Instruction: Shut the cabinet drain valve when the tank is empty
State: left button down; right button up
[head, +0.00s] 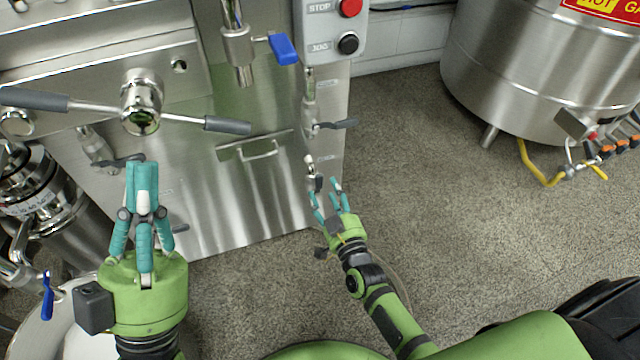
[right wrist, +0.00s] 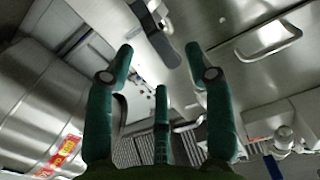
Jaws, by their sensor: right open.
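The steel cabinet (head: 220,190) stands ahead, with small valves along its right edge. One valve has a dark grey lever (head: 338,124) pointing right; a lower valve (head: 312,172) sits just above my right fingertips. I cannot tell which is the drain valve. My right gripper (head: 327,196) is open, its fingers close to the lower valve, contact unclear. In the right wrist view a dark grey lever (right wrist: 158,38) shows beyond the spread fingers. My left gripper (head: 142,178) is in front of the cabinet, its fingers drawn near each other. No tank's inside is visible.
A large steel tank (head: 530,75) stands at right, with a yellow-handled valve (head: 541,170) below. A button box (head: 333,28), a blue lever (head: 283,49) and a grey-gripped crossbar (head: 141,105) project from the machine. Speckled floor (head: 430,180) is clear between cabinet and tank.

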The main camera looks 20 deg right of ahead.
aim_at(322, 183)
jog(key=w+b, duration=0.1)
jog(key=w, duration=0.3)
jog(key=shift+a+f, duration=0.1)
jog(key=shift+f, duration=0.05)
jog(key=shift+w, duration=0.35)
jog(key=shift+c, duration=0.4)
